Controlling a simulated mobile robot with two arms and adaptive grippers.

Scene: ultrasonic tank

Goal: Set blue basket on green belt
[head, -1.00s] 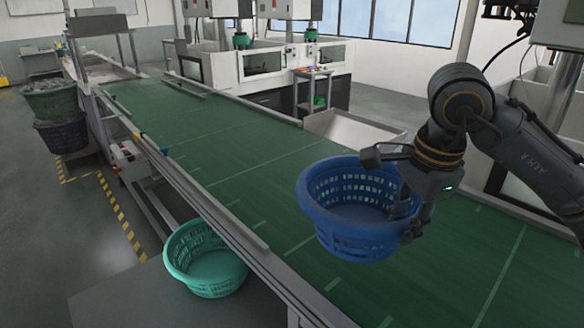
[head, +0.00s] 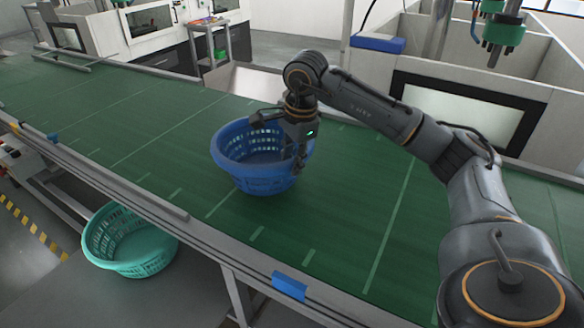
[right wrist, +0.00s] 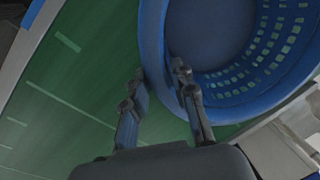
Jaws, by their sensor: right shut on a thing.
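The blue basket (head: 262,182) is round with slotted walls and looks empty. It is upright over the green belt (head: 330,225), and I cannot tell for sure whether its base touches the belt. My right gripper (head: 299,158) is shut on the right side of the basket's rim. In the right wrist view the two fingers (right wrist: 160,95) pinch the rim of the basket (right wrist: 225,105), with the belt (right wrist: 80,70) below and to the left. My left gripper does not show.
A teal basket (head: 130,245) stands below the belt's near side rail. Blue clips (head: 289,286) sit on that rail. White machines (head: 460,70) line the far side. The belt around the blue basket is clear.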

